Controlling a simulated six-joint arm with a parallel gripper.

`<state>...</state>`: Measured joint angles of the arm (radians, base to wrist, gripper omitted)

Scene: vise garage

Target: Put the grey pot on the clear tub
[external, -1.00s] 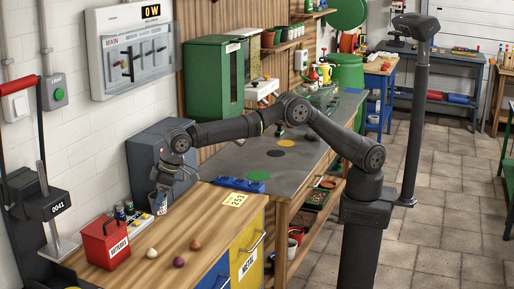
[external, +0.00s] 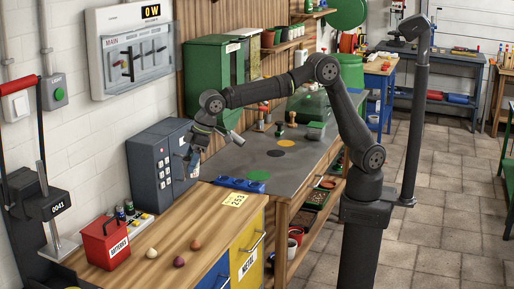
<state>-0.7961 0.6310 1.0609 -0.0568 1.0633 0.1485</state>
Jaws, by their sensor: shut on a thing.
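My gripper (external: 194,156) is shut on a small grey-blue pot (external: 193,166), held in the air in front of the grey keypad cabinet. The pot is tilted and small in the picture, and the fingers partly hide it. A low, pale greenish tub (external: 316,130) stands on the far part of the grey bench top, well to the right of my gripper. It looks like the clear tub, but it is too small to be sure. My gripper is apart from it.
The grey bench top (external: 236,160) has green, black and yellow discs, with clear room around them. A blue tray (external: 240,185) lies at its near edge. A stamp-like object (external: 280,130) stands near the tub. A red batteries box (external: 105,242) is on the wooden bench.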

